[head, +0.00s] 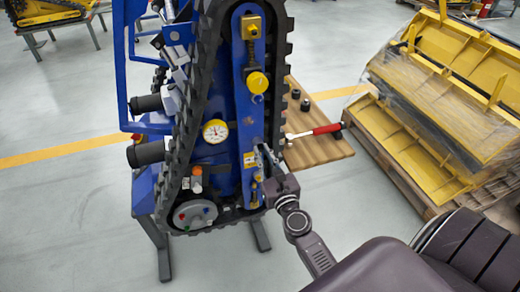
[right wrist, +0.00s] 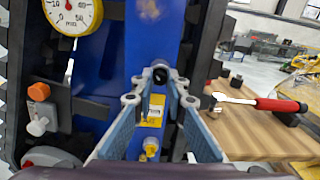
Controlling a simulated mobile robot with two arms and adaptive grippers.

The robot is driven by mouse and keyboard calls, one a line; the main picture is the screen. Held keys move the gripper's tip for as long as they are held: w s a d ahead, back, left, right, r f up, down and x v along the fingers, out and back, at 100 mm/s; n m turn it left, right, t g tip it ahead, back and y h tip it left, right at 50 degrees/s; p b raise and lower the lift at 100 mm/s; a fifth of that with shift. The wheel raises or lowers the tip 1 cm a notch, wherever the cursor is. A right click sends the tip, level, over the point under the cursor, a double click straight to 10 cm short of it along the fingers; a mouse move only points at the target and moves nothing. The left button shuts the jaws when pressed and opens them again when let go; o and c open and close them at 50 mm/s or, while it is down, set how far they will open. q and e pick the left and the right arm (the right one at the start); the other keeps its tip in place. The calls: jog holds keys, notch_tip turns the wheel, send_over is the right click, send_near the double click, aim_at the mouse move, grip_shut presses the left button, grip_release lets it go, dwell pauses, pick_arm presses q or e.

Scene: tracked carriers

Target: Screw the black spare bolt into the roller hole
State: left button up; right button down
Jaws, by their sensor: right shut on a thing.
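The tracked carrier (head: 222,100) stands upright with a black track around its blue frame. My right gripper (head: 264,158) is at the lower part of the blue strip (head: 254,118) on its right side. In the right wrist view, my right gripper (right wrist: 160,90) is shut on a small black bolt (right wrist: 160,73), seen end-on between the fingertips against the blue panel. I cannot tell whether the bolt touches the panel or sits in a hole. The roller hole is not clearly visible. My left gripper is not in view.
A wooden shelf (head: 318,150) right of the carrier holds a red-handled wrench (head: 318,131) and several small dark parts (head: 305,104). Yellow metal parts (head: 440,100) are stacked on a pallet further right. A gauge (head: 215,131) sits left of the gripper.

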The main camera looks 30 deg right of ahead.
jog(key=c, duration=2.1)
grip_release()
jog(key=n+p, duration=0.2)
jog(key=n, duration=0.4)
jog(key=shift+r, duration=0.2)
jog(key=n+p, duration=0.1)
jog(key=n, duration=0.3)
jog(key=shift+f, duration=0.1)
jog(key=n+p, duration=0.1)
jog(key=n, duration=0.1)
jog(key=n+p, duration=0.1)
jog(key=n, duration=0.1)
jog(key=n+p, duration=0.1)
jog(key=shift+r+n, duration=0.25)
jog(key=shift+n, duration=0.15)
jog(key=n, duration=0.2)
jog(key=n+p, duration=0.1)
jog(key=shift+f+n, duration=0.3)
jog(key=shift+n, duration=0.1)
jog(key=n+p, duration=0.2)
jog(key=n, duration=0.3)
jog(key=shift+r+p, duration=0.2)
jog(key=shift+p, duration=0.15)
jog(key=shift+n+p, duration=0.3)
jog(key=shift+n, duration=0.8)
jog(key=n, duration=0.2)
jog(key=shift+f+n, duration=0.25)
jog(key=shift+n, duration=0.05)
